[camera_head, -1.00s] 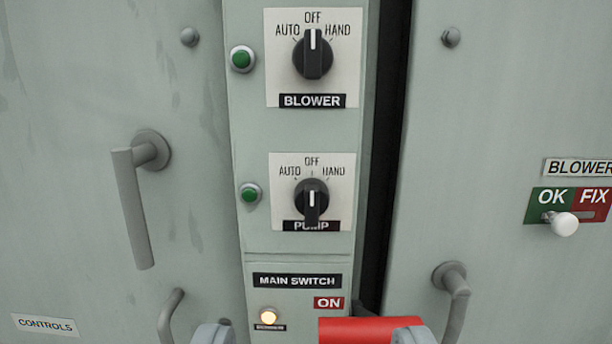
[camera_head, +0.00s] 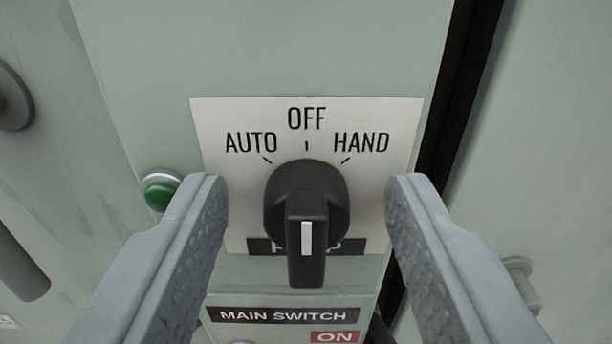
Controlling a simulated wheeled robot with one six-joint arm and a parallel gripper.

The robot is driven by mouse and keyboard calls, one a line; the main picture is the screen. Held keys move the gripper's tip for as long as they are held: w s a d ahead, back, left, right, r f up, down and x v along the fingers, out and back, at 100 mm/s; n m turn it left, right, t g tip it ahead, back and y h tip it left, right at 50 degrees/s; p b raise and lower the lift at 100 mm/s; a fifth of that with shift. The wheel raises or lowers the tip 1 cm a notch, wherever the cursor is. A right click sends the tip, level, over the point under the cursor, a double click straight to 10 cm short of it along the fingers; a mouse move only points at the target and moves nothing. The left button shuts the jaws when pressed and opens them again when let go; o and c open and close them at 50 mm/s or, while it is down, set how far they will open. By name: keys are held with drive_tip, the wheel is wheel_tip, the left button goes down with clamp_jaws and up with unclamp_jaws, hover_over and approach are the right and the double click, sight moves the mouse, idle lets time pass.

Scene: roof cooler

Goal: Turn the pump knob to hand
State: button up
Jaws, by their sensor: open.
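The black pump knob (camera_head: 307,205) sits on a white plate (camera_head: 235,125) marked AUTO, OFF and HAND. Its raised grip stands upright with its white line near vertical, in line with the OFF mark at the top. The PUMP label (camera_head: 350,246) below is partly hidden by the knob. My gripper (camera_head: 308,190) is open, with one grey finger on each side of the knob. A gap shows between each finger and the knob, so neither appears to touch it.
A green lamp (camera_head: 159,193) is left of the plate, partly behind the left finger. The MAIN SWITCH label (camera_head: 282,315) and red ON label (camera_head: 334,337) lie below. A dark gap (camera_head: 462,95) runs along the panel's right side. A door handle (camera_head: 20,265) is at far left.

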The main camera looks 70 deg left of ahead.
drive_tip(key=c, duration=1)
drive_tip(key=shift+m, duration=0.3)
drive_tip(key=m, duration=0.4)
drive_tip(key=shift+w, duration=0.1)
drive_tip(key=shift+w+f+m, duration=0.1)
drive_tip(key=shift+m, duration=2.2)
